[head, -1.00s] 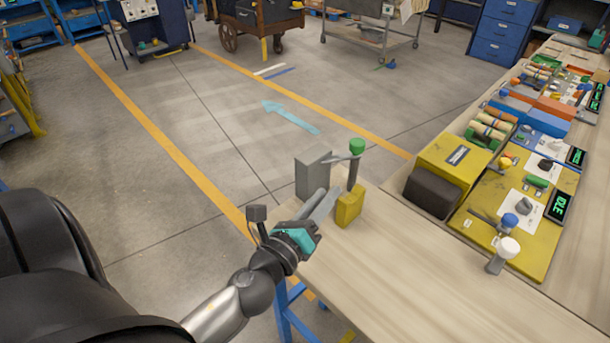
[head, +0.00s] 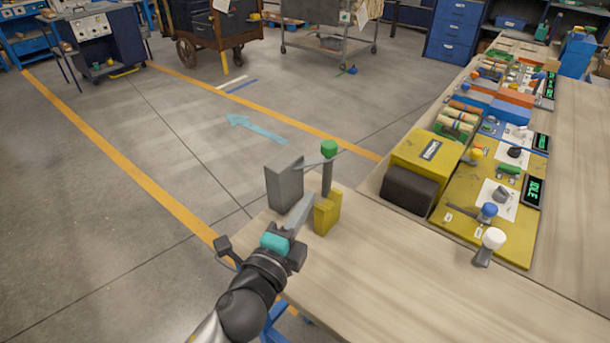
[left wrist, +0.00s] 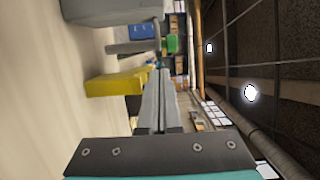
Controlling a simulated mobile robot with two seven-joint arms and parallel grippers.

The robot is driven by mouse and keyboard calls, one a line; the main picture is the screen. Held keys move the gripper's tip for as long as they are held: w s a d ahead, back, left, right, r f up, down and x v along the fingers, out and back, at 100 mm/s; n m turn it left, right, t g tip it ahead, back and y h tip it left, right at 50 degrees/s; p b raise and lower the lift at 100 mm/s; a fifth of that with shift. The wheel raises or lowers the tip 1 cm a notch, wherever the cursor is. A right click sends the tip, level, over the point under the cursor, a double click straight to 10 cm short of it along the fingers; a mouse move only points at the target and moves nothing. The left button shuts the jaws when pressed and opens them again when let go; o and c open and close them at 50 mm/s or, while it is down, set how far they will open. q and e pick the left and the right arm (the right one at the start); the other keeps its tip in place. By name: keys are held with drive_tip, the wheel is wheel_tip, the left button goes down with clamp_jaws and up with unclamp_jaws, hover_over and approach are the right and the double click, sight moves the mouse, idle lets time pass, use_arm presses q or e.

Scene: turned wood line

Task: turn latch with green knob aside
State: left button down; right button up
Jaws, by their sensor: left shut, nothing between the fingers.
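The latch's green knob (head: 329,148) tops a dark grey upright post (head: 327,177). A thin grey bar (head: 313,163) runs between the post and a grey block (head: 284,184). A yellow block (head: 327,212) stands at the post's near side. My left gripper (head: 311,197) is shut and empty, its fingers reaching between the grey and yellow blocks, below the knob. I cannot tell whether they touch anything. In the left wrist view, turned sideways, the shut fingers (left wrist: 159,75) point towards the green knob (left wrist: 172,44), beside the yellow block (left wrist: 117,83). My right gripper is out of view.
The latch stands at the far left corner of a wooden bench (head: 400,285). A yellow panel (head: 470,215) with knobs and a display lies to the right, with a white-topped lever (head: 490,243) in front. The bench's front middle is clear.

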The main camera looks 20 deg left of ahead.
sight(312, 166)
use_arm(q)
drive_tip(key=w, duration=0.2)
drive_tip(key=w+a, duration=0.1)
drive_tip(key=w, duration=0.3)
drive_tip(key=shift+w+a, duration=0.2)
drive_tip(key=shift+a, duration=0.1)
drive_tip(key=shift+w+a, duration=0.3)
drive_tip(key=shift+w, duration=0.1)
drive_tip(key=shift+a, duration=0.15)
